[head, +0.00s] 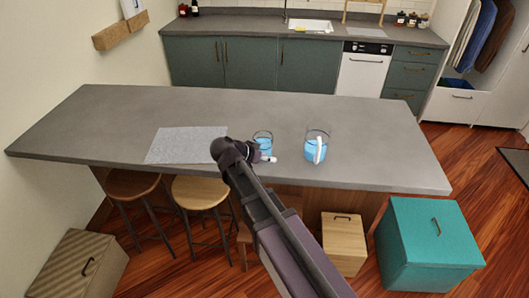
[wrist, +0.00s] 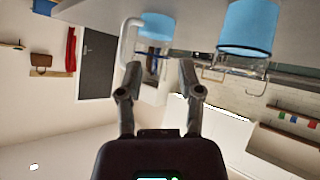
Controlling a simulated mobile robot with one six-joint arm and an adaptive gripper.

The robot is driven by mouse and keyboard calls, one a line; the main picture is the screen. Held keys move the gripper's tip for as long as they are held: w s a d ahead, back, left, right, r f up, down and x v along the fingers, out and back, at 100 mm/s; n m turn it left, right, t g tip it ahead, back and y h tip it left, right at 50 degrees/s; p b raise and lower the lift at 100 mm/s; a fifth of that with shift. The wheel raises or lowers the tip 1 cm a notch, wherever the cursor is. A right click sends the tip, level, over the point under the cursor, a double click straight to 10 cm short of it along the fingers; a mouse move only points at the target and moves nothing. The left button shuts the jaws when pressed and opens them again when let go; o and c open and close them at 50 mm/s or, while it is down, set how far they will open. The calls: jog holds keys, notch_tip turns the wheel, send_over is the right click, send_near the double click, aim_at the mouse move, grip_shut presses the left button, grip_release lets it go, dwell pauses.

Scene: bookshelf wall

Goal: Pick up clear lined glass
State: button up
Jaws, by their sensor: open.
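The clear glass (head: 263,139) stands upright on the grey counter (head: 110,115), with blue in its lower part. In the wrist view, which is upside down, the glass (wrist: 248,28) is large at the upper right, outside the space between my fingers. My gripper (head: 268,157) is low over the counter on the near side of the glass, pointing right, and partly overlaps its base in the head view. In the wrist view my gripper (wrist: 160,65) is open, with nothing between its fingers. I cannot tell whether it touches the glass.
A clear pitcher (head: 317,147) with blue in it and a white handle stands just right of the glass; its handle also shows in the wrist view (wrist: 130,40). A grey mat (head: 185,145) lies to the left. The counter's right end and far side are clear.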

jog(key=a+r+m+t, duration=0.1)
jog(key=a+r+t, duration=0.2)
jog(key=a, duration=0.6)
jog(key=shift+w+a+m+h+b, duration=0.2)
jog(key=shift+w+m+h+b, duration=0.1)
jog(key=shift+h, duration=0.1)
jog(key=b, duration=0.3)
send_near(267, 143)
jog(key=x, duration=0.3)
jog(key=shift+x, duration=0.75)
jog(key=shift+r+b+x, duration=0.2)
jog(key=shift+b+x, duration=0.8)
jog(key=shift+x, duration=1.6)
jog(key=shift+w, duration=0.1)
